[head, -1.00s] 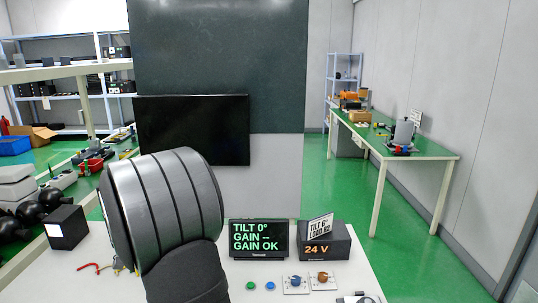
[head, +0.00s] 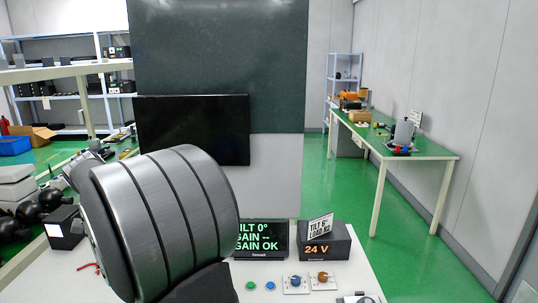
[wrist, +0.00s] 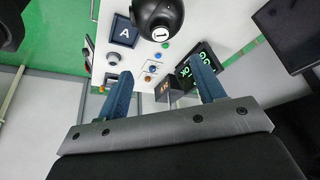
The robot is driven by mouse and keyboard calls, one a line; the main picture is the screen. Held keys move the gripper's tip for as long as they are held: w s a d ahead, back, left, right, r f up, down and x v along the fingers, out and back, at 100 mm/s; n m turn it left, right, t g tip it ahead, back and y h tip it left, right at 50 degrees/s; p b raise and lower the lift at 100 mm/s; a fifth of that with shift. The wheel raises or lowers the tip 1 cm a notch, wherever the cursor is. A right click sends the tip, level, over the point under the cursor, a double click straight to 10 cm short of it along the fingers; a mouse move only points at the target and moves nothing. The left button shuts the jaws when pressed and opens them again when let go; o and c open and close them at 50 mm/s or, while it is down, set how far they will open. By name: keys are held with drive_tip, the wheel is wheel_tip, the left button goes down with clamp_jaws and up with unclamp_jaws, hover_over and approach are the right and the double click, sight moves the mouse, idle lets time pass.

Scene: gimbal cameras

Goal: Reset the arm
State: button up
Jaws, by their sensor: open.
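My gripper (wrist: 160,66) shows in the wrist view with its two blue fingers spread apart and nothing between them. It hangs over the white bench, which tilts in this view. In the head view the gripper cannot be made out; the large grey ribbed link of my arm fills the lower left. A display (head: 262,239) stands right of that link, its left edge covered. Its visible text ends in "TILT 0°, GAIN --, GAIN OK", partly cut off.
A black 24 V box (head: 325,243) carries a card. Green (head: 250,286) and blue (head: 270,286) buttons and two knobs sit before it. In the wrist view, a black ball marked 1 (wrist: 157,18) and an "A" plate (wrist: 124,31) lie beyond the fingers.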

drive_tip(key=x, duration=1.5)
drive_tip(key=shift+d+f, duration=0.1)
wheel_tip(320, 180, up, 9)
drive_tip(key=shift+f, duration=0.15)
drive_tip(key=d, duration=0.1)
drive_tip(key=w+d, duration=0.1)
drive_tip(key=d, duration=0.1)
drive_tip(key=w+d, duration=0.1)
drive_tip(key=d, duration=0.1)
drive_tip(key=shift+w+d, duration=0.1)
drive_tip(key=shift+w, duration=0.1)
